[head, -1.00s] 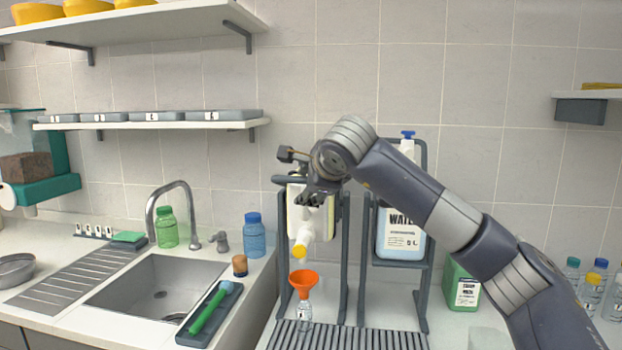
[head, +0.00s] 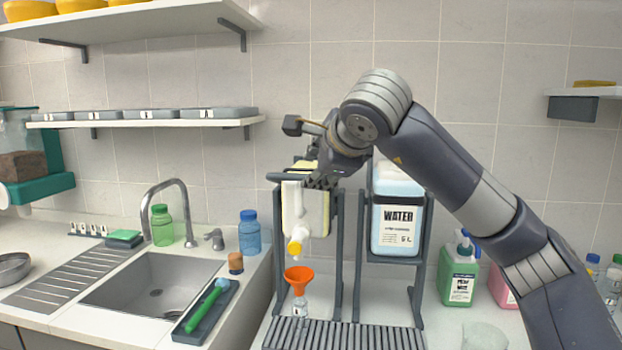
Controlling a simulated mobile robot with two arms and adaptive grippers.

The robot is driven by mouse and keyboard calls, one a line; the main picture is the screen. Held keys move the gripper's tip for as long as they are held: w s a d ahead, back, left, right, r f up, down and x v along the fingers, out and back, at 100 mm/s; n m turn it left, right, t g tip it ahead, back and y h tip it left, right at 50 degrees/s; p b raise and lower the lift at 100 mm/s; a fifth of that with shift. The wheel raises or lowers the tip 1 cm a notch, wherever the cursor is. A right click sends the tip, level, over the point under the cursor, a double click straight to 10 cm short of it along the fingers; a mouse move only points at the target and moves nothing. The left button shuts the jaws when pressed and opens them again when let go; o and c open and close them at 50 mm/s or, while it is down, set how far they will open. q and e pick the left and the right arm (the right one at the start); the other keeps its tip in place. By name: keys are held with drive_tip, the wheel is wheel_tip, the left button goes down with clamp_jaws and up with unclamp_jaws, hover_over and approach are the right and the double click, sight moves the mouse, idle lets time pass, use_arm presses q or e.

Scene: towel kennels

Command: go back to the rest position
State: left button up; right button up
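My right arm comes in from the right. Its gripper (head: 318,182) points down and left at the upper part of a cream canister in the left rack stand (head: 339,240). The fingers are small and dark, partly in front of the canister, so I cannot tell whether they are apart or touching it. The canister (head: 318,215) has a white spout with a yellow cap (head: 294,248) pointing down. Below it, an orange funnel (head: 299,275) sits in a small clear bottle (head: 300,304). My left gripper is not in view.
A sink (head: 150,285) and a tray with a green brush (head: 208,312) are at left. Shelves hang above.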

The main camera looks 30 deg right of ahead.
drive_tip(key=shift+s+r, duration=0.25)
drive_tip(key=shift+s+r, duration=0.1)
drive_tip(key=shift+s, duration=0.05)
